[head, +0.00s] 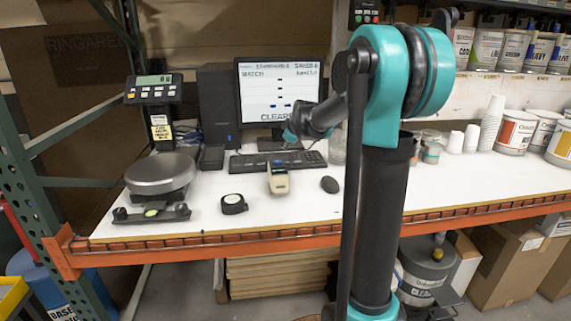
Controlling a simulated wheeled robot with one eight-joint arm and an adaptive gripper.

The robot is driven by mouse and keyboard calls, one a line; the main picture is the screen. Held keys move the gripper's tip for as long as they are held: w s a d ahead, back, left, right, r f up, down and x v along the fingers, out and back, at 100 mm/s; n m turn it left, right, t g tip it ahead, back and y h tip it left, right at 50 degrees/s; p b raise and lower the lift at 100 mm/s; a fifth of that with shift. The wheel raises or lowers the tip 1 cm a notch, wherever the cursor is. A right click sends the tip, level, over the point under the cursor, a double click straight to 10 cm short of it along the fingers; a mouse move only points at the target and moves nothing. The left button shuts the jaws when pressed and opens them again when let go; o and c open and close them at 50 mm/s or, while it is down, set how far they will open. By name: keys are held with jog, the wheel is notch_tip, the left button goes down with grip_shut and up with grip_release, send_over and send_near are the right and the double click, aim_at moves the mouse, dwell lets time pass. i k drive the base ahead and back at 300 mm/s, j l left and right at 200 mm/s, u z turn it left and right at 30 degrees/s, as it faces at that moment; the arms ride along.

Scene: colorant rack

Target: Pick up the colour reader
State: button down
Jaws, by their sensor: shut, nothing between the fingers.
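The colour reader (278,179), a small pale handheld device with a dark top end, lies on the white bench top near the front, just in front of the keyboard. My arm reaches from the right toward the bench, and its visible far part ends in a small teal piece above and behind the reader, in front of the monitor's lower edge. No gripper fingers can be made out. Nothing touches the reader that I can see.
A black tape roll (233,204) lies left of the reader and a dark mouse (329,185) right of it. The keyboard (277,162) and monitor (279,95) stand behind. A scale (160,173) is at left. Paint cans (515,132) and cups (492,122) stand at right.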

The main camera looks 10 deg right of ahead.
aim_at(278, 176)
jog(key=k+l, duration=0.15)
jog(key=k, duration=0.35)
jog(key=k+l, duration=0.15)
jog(key=k, duration=0.35)
